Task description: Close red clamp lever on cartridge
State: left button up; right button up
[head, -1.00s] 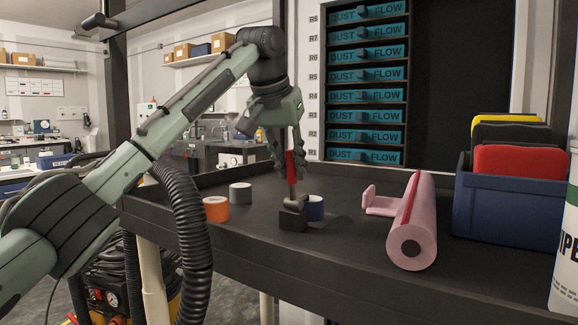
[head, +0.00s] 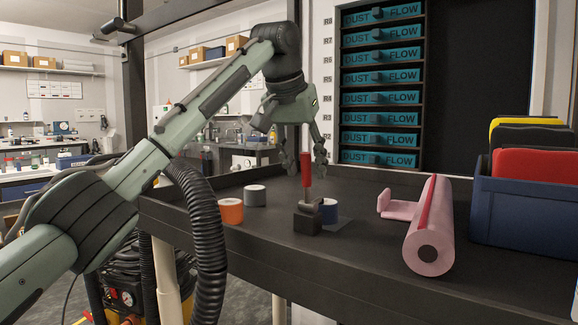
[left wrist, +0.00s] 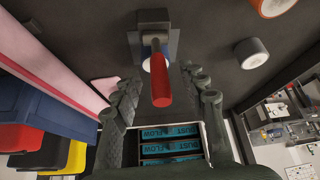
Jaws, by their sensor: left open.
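The clamp has a dark block base (head: 307,219) on the bench and a red lever (head: 306,170) that stands upright above it. In the left wrist view the red lever (left wrist: 160,82) points toward the camera. My left gripper (head: 304,160) is open, with its fingers on either side of the lever's upper part. The left wrist view shows gaps between the lever and both fingers. A blue-sided roll (head: 329,210) stands right behind the clamp, partly hidden by it. I cannot tell which thing is the cartridge. My right gripper is not in view.
An orange roll (head: 231,211) and a grey roll (head: 255,195) stand left of the clamp. A pink roll with a red stripe (head: 430,225) lies to the right. A blue bin (head: 525,210) stands farther right. The black bench top (head: 370,255) is clear in front.

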pick_arm(q)
jog(key=shift+v, duration=1)
jog(key=s+a, duration=0.5)
jog(key=s, duration=0.5)
jog(key=shift+s+a, duration=0.2)
jog(key=shift+s, duration=0.2)
